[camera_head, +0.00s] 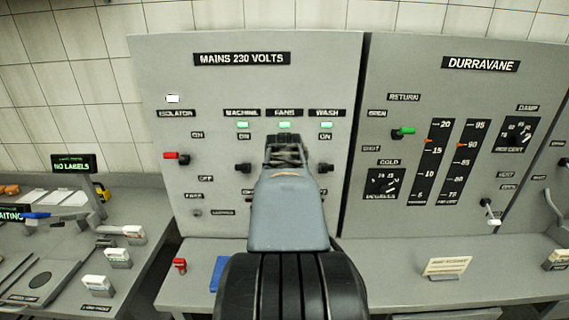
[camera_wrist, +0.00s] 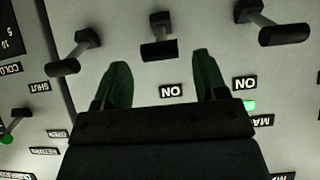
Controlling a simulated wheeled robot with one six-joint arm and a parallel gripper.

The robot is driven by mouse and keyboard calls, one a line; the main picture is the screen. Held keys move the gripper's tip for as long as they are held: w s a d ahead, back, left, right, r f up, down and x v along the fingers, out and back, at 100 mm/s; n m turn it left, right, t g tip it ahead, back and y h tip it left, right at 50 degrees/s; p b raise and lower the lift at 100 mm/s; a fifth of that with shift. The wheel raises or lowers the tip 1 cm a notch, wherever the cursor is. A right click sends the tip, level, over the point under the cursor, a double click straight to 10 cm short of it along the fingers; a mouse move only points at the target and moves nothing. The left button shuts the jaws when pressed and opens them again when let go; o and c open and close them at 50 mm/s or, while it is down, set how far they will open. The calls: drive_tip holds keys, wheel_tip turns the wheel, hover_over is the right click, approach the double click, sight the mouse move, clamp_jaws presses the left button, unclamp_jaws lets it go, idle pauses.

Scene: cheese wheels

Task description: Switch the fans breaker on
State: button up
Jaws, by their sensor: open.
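The fans breaker sits under the FANS label (camera_head: 285,113) on the grey mains panel (camera_head: 343,75). Its lamp (camera_head: 285,125) shows green. My gripper (camera_head: 285,145) is in front of it and hides the lever in the head view. In the wrist view, turned upside down, the black fans lever (camera_wrist: 158,50) shows near the fingertips of my gripper (camera_wrist: 162,60). The two green fingers are apart, one to each side of the lever, with an ON label (camera_wrist: 171,90) visible between them. I see no clear contact. Whether the lever is up or down I cannot tell.
The machine lever (camera_head: 246,167) and wash lever (camera_head: 323,167) flank my gripper closely, with green lamps above. A red isolator handle (camera_head: 177,157) is further left. The Durravane panel (camera_head: 480,90) stands right. A grey counter (camera_head: 390,268) runs below.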

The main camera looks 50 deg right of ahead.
drive_tip(key=b+v, duration=0.1)
drive_tip(key=v, duration=0.8)
drive_tip(key=shift+s+a+r+b, duration=0.2)
drive_tip(key=shift+r+b, duration=0.1)
drive_tip(key=shift+b, duration=0.05)
